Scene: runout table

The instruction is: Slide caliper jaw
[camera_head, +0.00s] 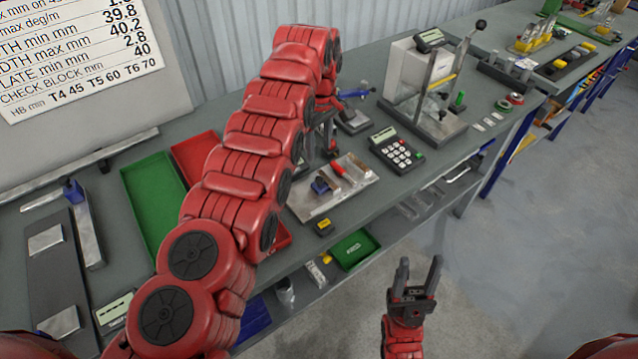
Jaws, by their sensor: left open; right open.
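I cannot single out the caliper with certainty. A long metal bar with a blue piece at its top end (88,228) lies at the left of the table. A small blue-topped device on a metal base (356,120) stands beyond my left arm. My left arm reaches up across the table and its wrist bends down. My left gripper (328,148), partly hidden by the arm, is open above the table, near the back edge of a light metal plate (345,197). My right gripper (416,272) is open and empty, fingers up, over the floor in front of the table.
The plate carries a red-handled tool (350,172) and a small blue block (322,185). A calculator-like keypad (397,150) is right of it. A green tray (152,200) and a red tray (197,155) lie left. A lever stand (430,110) is at the back right.

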